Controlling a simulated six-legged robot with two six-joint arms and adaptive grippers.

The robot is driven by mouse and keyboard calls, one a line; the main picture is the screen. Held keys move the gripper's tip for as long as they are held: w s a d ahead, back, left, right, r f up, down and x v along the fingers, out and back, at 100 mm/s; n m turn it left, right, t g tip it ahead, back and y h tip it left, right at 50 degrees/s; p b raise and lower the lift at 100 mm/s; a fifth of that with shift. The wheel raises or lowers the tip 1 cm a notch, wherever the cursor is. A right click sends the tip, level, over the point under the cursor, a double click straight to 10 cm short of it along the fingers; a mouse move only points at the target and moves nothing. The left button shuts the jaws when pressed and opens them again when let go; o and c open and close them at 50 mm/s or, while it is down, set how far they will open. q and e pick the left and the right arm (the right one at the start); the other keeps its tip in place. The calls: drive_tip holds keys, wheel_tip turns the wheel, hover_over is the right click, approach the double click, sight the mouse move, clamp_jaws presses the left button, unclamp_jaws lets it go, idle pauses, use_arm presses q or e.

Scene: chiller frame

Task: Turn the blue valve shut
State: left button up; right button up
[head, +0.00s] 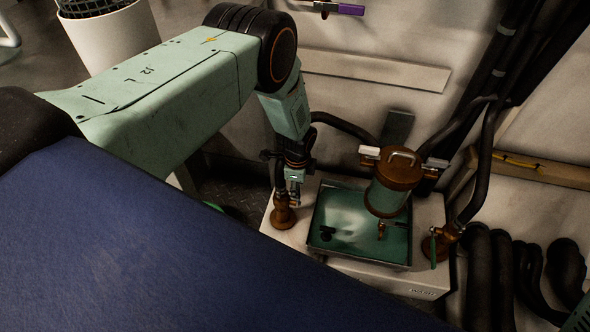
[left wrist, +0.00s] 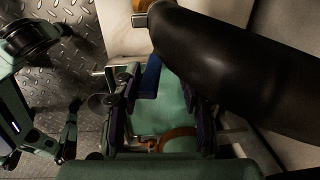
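My left gripper (head: 294,188) reaches down from the left to the brass fitting (head: 283,216) at the left end of the white chiller base (head: 415,286). In the left wrist view, the dark fingers of my left gripper (left wrist: 160,112) stand apart. The blue valve handle (left wrist: 151,76) shows between them, nearer the left finger. I cannot tell whether it touches either finger. In the head view the blue handle is hidden by my gripper or too small to make out. My right gripper is in neither view.
A green tray (head: 336,252) and a brown-capped canister (head: 389,185) stand right of the fitting. A green lever (head: 433,252) hangs at the right-hand fitting. A thick black hose (left wrist: 235,55) crosses close to my gripper in the left wrist view. Dark pipes (head: 480,275) stand at right.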

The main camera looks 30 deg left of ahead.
use_arm(q)
drive_tip(key=shift+w+f+g+b, duration=0.1)
drive_tip(key=shift+w+g+b, duration=0.35)
drive_tip(key=shift+b, duration=0.55)
drive_tip(key=shift+w, duration=0.1)
wheel_tip(320, 180, up, 8)
drive_tip(key=p, duration=0.3)
drive_tip(key=shift+p, duration=0.35)
drive_tip(key=shift+s, duration=0.2)
drive_tip(key=shift+s+d+f+t+p, duration=0.15)
drive_tip(key=shift+s+f+t+p, duration=0.1)
drive_tip(key=shift+s+f+p, duration=0.3)
drive_tip(key=shift+f, duration=0.1)
drive_tip(key=f+b, duration=0.1)
drive_tip(key=f, duration=0.1)
drive_tip(key=f+b, duration=0.1)
drive_tip(key=f, duration=0.2)
drive_tip(key=f+b, duration=0.1)
drive_tip(key=f, duration=0.2)
drive_tip(key=shift+w+b, duration=0.3)
drive_tip(key=shift+b, duration=0.05)
